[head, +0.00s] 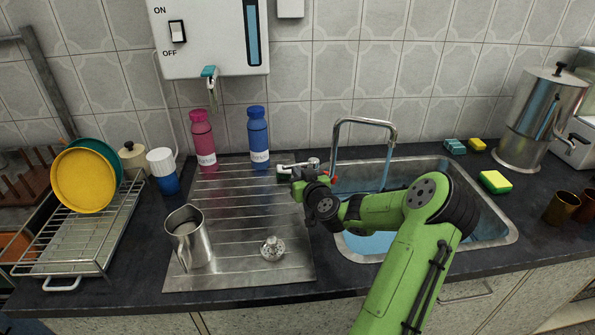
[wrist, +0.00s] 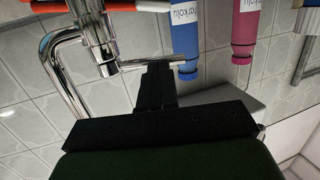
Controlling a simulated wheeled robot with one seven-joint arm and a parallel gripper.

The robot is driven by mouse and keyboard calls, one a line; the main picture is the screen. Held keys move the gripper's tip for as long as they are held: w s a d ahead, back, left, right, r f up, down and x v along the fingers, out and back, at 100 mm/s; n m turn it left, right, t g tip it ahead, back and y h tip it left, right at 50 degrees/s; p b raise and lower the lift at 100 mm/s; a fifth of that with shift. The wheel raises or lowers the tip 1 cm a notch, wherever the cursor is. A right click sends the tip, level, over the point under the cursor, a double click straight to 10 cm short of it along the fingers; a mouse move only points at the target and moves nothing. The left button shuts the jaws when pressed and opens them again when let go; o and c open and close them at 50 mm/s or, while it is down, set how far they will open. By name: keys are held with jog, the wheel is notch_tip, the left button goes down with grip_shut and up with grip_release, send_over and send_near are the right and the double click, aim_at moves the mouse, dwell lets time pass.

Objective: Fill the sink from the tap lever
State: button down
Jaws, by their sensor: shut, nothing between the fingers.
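The steel sink (head: 506,232) is right of the drainer, with blue water (head: 368,243) in its basin. The chrome tap spout (head: 362,121) arches over it, and a blue stream (head: 386,174) falls from its end. My gripper (head: 300,178) is at the tap's left side, by the chrome lever (head: 292,165). In the wrist view the fingers (wrist: 156,72) are shut and empty, with their tips close to the lever (wrist: 152,63). I cannot tell whether they touch it. The tap body (wrist: 97,35) is left of them. My arm hides part of the sink.
A pink bottle (head: 203,138) and a blue bottle (head: 258,138) stand behind the ribbed drainer (head: 225,275). A steel jug (head: 188,238) and a small strainer (head: 272,248) are on it. Sponges (head: 495,182) and an urn (head: 540,115) are at the right.

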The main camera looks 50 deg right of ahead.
jog(key=shift+w+d, duration=0.2)
jog(key=shift+w, duration=0.2)
jog(key=shift+w+d+f+b, duration=0.1)
jog(key=shift+w+d+b, duration=0.05)
jog(key=shift+w+b, duration=0.65)
